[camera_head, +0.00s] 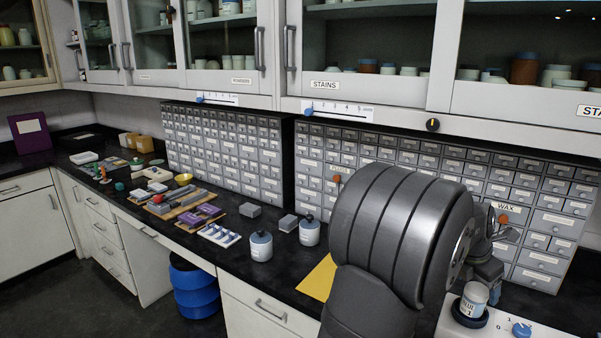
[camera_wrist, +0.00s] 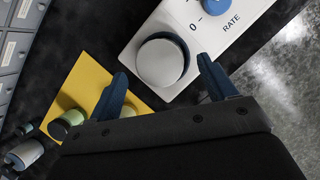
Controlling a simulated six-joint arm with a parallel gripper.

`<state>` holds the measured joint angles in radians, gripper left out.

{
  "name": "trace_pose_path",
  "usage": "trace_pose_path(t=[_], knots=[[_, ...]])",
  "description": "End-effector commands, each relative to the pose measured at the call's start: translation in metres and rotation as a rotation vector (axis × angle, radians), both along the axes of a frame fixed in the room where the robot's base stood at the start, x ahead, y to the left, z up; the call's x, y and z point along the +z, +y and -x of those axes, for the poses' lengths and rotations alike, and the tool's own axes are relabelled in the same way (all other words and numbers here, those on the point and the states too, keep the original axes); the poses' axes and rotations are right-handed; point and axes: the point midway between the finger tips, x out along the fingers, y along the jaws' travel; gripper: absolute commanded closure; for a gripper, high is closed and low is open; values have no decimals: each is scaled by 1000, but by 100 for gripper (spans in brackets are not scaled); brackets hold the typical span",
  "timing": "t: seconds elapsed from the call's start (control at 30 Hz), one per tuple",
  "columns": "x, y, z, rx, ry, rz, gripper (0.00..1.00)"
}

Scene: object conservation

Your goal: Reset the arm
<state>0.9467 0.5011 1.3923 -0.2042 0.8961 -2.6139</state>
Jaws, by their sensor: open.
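My gripper (camera_wrist: 163,72) is open and empty in the wrist view, its two blue fingers apart. Between and beyond the fingertips is the pale round top of a jar (camera_wrist: 160,62); I cannot tell the height gap. In the head view my large grey arm link (camera_head: 400,235) fills the right of the bench, and part of my wrist shows behind it at the right. The same labelled white jar (camera_head: 474,299) stands upright on the dark round plate of a white device (camera_head: 450,325), below my wrist. My fingertips are not clear in the head view.
The device has a blue RATE knob (camera_wrist: 160,26). A yellow sheet (camera_head: 318,279) lies left of my arm, with green-topped jars (camera_wrist: 67,120) on it. Two white jars (camera_head: 261,246) stand farther left. Drawer cabinets (camera_head: 228,150) line the back, under wall cupboards (camera_head: 355,50).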

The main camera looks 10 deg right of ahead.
Motion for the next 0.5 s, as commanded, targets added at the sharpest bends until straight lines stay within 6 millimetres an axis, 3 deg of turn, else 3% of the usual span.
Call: trace_pose_path(t=[0.1,0.33,0.5], knots=[[-25,-9,-2,-1,3,-4,23],[-62,-22,-4,1,2,-2,23],[-42,-22,-5,0,-1,2,23]])
